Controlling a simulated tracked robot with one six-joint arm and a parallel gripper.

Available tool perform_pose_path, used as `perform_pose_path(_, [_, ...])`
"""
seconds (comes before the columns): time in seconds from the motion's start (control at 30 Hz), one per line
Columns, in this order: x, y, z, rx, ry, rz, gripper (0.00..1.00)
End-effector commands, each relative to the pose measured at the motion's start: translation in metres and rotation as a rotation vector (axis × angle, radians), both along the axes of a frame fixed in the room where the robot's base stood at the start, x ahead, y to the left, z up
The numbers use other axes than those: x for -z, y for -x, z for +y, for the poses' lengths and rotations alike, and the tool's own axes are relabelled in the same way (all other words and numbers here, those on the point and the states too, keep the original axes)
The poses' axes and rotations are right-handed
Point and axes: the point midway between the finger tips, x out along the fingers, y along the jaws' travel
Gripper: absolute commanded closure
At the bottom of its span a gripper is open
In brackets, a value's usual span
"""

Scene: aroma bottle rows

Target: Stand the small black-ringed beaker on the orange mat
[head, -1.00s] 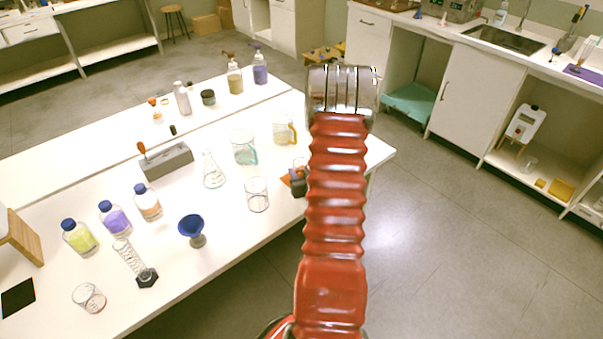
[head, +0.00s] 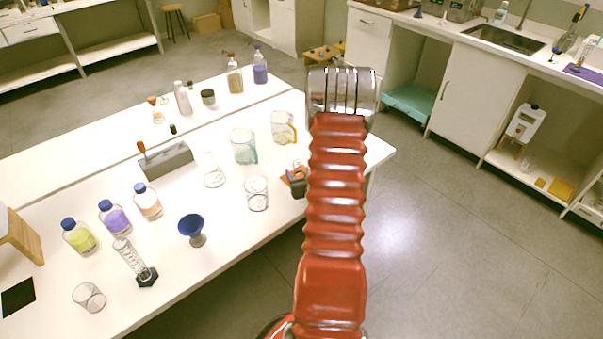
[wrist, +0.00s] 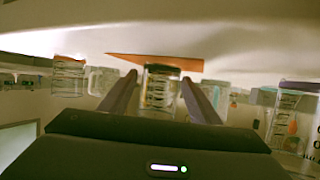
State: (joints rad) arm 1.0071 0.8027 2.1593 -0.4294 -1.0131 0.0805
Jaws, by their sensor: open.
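The small black-ringed beaker (wrist: 161,90) stands between my fingers in the wrist view, which appears upside down. A dark ring shows at its end nearest the orange mat (wrist: 150,61), and that end appears to meet the mat. My gripper (wrist: 159,85) is open, with one finger on each side of the beaker and gaps visible beside the glass. In the head view, my dark gripper (head: 298,183) is partly hidden by my arm. The orange mat (head: 286,179) shows only a corner there, and the beaker (head: 298,164) is small and hard to make out.
A larger clear beaker (head: 257,194) stands left of the mat. A jug with a yellow handle (head: 283,128) and a teal-tinted one (head: 243,147) stand behind. A flask (head: 213,170) and blue funnel (head: 191,228) are farther left. The table's front edge is close by.

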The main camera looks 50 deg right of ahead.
Motion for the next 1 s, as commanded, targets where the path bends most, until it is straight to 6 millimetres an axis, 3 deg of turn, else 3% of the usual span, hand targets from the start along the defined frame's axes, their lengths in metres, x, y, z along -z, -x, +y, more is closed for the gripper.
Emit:
perform_pose_path(0.27, [-0.008,0.012,0.008,0.0,-0.001,0.0,0.43])
perform_pose_path(0.8, [-0.042,0.079,0.054,0.002,0.0,-0.001,0.43])
perform_pose_path(1.0, [-0.047,0.09,0.063,0.0,-0.001,0.0,0.43])
